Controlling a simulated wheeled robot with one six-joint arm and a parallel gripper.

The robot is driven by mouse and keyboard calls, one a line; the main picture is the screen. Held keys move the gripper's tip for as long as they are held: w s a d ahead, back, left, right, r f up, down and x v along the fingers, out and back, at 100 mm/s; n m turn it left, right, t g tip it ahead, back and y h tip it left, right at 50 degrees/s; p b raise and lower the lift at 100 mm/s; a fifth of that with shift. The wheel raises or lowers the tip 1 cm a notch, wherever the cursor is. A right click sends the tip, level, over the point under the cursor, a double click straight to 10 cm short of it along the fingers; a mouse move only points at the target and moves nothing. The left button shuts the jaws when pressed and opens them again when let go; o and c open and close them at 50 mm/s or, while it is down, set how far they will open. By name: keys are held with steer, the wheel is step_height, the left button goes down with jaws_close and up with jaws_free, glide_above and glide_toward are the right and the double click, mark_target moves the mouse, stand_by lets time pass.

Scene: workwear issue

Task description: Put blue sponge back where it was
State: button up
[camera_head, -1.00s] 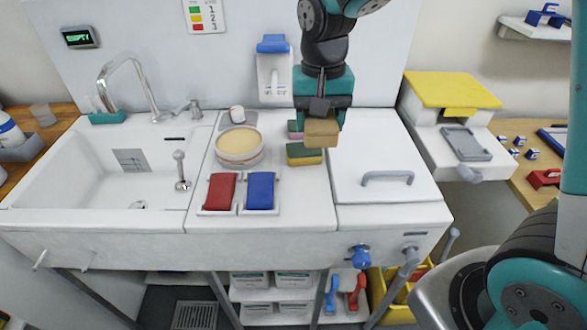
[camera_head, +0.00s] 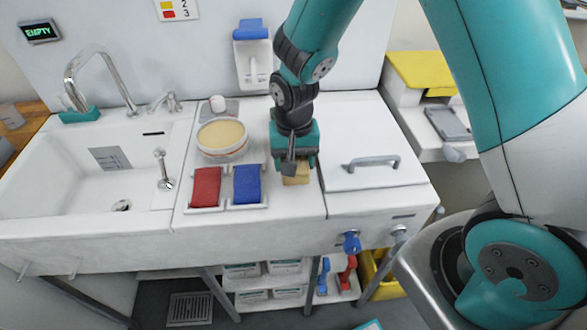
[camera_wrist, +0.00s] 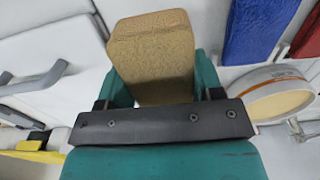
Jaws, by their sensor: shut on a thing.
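My gripper (camera_head: 295,164) is shut on a tan sponge-like block (camera_head: 297,177), low over the white counter (camera_head: 290,205), just right of the blue pad. In the wrist view the block (camera_wrist: 158,55) sits between my teal fingers, its tan faces showing and no blue visible on it. I cannot tell whether it touches the counter. A blue pad (camera_head: 247,183) lies in a white holder beside a red pad (camera_head: 206,186). The blue pad also shows in the wrist view (camera_wrist: 256,28). No separate blue sponge is identifiable. My gripper hides the counter spot behind it.
A round tub (camera_head: 222,139) with a tan top stands behind the pads. The sink (camera_head: 100,165) is at left. A white lid with a grey handle (camera_head: 372,162) is close on the right. A blue-topped dispenser (camera_head: 253,55) hangs on the back wall.

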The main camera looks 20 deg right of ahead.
steer(key=shift+f, duration=1.85)
steer(key=shift+f, duration=0.1)
steer(key=o, duration=0.9)
step_height(320, 180, up, 12)
steer(key=shift+r+b, duration=0.1)
steer(key=shift+b, duration=0.7)
steer(key=s+a+r+n+y, duration=0.2)
steer(key=s+r+n, duration=0.3)
steer(key=s, duration=0.4)
steer(key=s+a+r+n+y, duration=0.2)
steer(key=s+r+n, duration=0.3)
steer(key=s, duration=0.5)
steer(key=shift+a+r+n, duration=0.4)
steer(key=shift+r, duration=0.35)
steer(key=shift+w, duration=0.1)
